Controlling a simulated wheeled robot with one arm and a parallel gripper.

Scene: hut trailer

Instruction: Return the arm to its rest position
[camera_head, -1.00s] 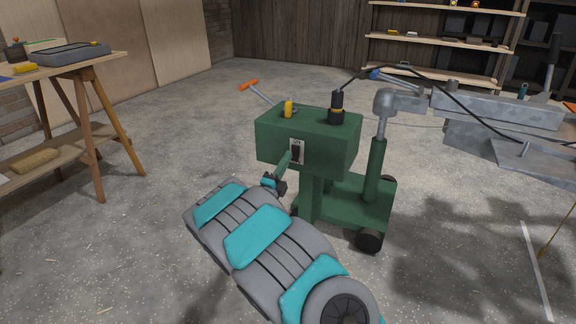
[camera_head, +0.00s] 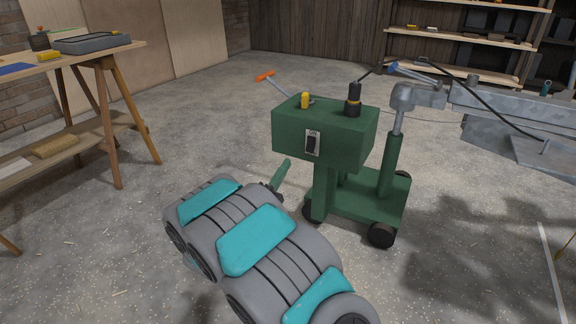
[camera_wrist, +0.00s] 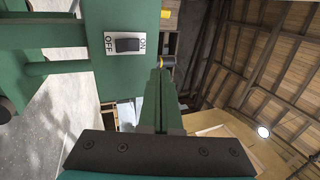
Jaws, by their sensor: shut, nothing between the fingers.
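My arm, grey with teal covers, reaches from the bottom of the head view toward a green wheeled machine (camera_head: 325,138). My gripper (camera_head: 286,164) has green fingers that are shut and empty, in front of and below the machine's box. In the wrist view the closed fingers of my gripper (camera_wrist: 160,75) point ahead, beside the box's face. A dark rocker switch (camera_head: 312,143) on a pale plate is on that face. In the wrist view the switch (camera_wrist: 127,45) shows OFF and ON labels. The fingers appear apart from it.
A wooden workbench (camera_head: 95,62) with a grey tray stands at the left. A grey metal trailer frame (camera_head: 510,110) is at the right, joined to the machine. Shelves (camera_head: 460,38) stand at the back. The floor left of the machine is clear.

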